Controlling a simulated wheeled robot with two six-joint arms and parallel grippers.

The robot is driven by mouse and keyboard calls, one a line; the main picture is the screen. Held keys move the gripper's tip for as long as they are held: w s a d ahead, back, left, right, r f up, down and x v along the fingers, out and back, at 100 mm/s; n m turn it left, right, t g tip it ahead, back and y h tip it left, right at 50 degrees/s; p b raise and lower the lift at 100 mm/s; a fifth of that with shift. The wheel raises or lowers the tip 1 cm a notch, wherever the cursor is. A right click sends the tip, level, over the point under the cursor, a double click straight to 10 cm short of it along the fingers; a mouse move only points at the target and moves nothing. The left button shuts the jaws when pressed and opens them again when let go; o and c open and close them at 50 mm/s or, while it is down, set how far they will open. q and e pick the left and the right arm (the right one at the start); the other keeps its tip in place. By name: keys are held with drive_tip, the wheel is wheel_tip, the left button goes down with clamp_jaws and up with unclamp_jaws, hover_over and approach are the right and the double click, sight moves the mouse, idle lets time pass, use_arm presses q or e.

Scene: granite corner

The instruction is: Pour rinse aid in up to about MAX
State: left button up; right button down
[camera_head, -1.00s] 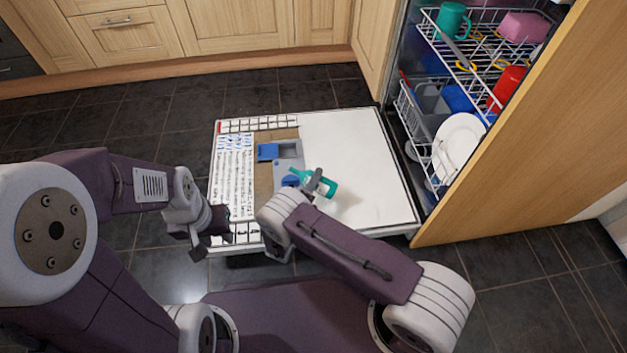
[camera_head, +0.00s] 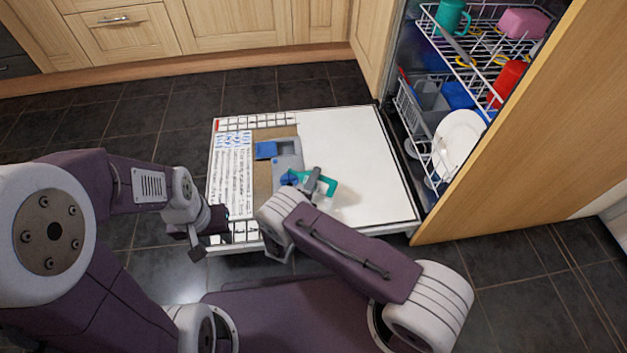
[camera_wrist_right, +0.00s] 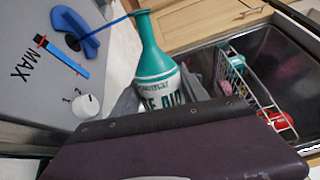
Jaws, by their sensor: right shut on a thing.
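The teal and white rinse aid bottle (camera_head: 326,186) is tipped sideways in my right gripper (camera_head: 313,182), which is shut on it. In the right wrist view the bottle (camera_wrist_right: 158,68) has its neck over the dispenser. A thin blue stream (camera_wrist_right: 104,27) runs from its mouth to a dark opening by the blue flap (camera_wrist_right: 84,42). The grey dispenser (camera_head: 287,152) is in the open door. Its blue level strip (camera_wrist_right: 62,57) with a red mark lies beside the word MAX (camera_wrist_right: 20,63). The exact level is unclear. My left gripper (camera_head: 207,232) is open and empty at the door's left edge.
The lowered white dishwasher door (camera_head: 355,150) lies flat, its right part clear. Racks (camera_head: 480,50) with a mug, plate and other dishes stand at the right behind a wooden panel (camera_head: 520,140). Dark floor tiles surround the door.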

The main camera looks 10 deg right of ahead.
drive_tip(key=shift+f, duration=0.2)
drive_tip(key=shift+r, duration=0.55)
drive_tip(key=shift+m+p, duration=0.3)
drive_tip(key=shift+m, duration=0.2)
drive_tip(key=shift+a+r+m, duration=0.15)
drive_tip(key=shift+r+m, duration=0.15)
drive_tip(key=shift+r, duration=0.05)
drive_tip(key=shift+w+r+m+p, duration=0.1)
drive_tip(key=shift+r+m+p, duration=0.1)
drive_tip(key=shift+m+p, duration=0.25)
drive_tip(key=shift+f, duration=0.1)
